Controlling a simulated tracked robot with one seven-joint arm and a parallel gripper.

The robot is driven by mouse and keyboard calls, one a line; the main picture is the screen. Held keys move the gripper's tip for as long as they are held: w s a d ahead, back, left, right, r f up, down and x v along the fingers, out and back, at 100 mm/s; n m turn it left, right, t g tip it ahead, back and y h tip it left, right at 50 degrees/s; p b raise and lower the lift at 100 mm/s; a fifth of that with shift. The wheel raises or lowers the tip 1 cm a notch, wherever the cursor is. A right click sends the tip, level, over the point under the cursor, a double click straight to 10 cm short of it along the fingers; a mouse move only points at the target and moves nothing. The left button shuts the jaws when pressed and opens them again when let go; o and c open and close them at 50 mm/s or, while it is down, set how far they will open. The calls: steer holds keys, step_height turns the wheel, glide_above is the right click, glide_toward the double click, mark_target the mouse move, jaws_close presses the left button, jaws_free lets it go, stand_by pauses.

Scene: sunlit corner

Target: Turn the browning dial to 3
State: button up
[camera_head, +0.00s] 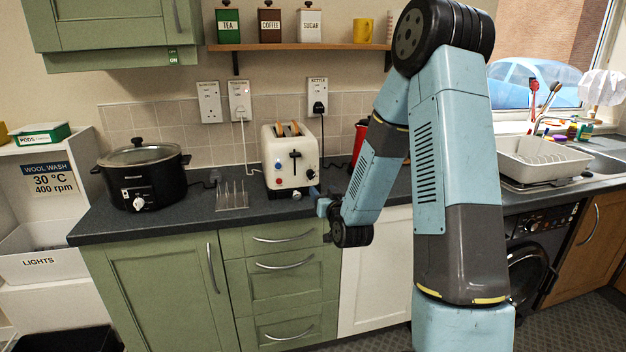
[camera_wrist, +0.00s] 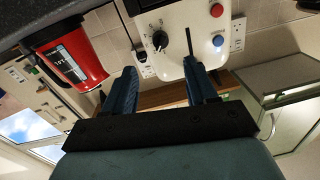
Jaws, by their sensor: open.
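The cream toaster (camera_head: 290,178) stands on the dark worktop, with bread in its slots. Its black browning dial (camera_wrist: 160,40) is on the front panel, with small marks around it; I cannot read its setting. In the head view the dial (camera_head: 310,174) is low on the right of the front. In the wrist view the lever slot and the red and blue buttons lie right of the dial. My gripper (camera_wrist: 158,65) is open and empty, facing the panel. The dial shows between and beyond its fingertips, with no visible contact. In the head view my gripper (camera_head: 314,194) is just in front of the toaster's lower right.
A red kettle (camera_wrist: 75,60) stands close beside the toaster, partly behind my arm in the head view. A toast rack (camera_head: 232,197) and a black slow cooker (camera_head: 142,178) are to the left. A dish rack (camera_head: 540,160) is by the sink on the right.

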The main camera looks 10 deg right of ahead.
mark_target(313, 178)
steer(key=w, duration=1.1)
steer(key=shift+w+a, duration=0.1)
steer(key=shift+a, duration=0.25)
steer(key=c, duration=1.1)
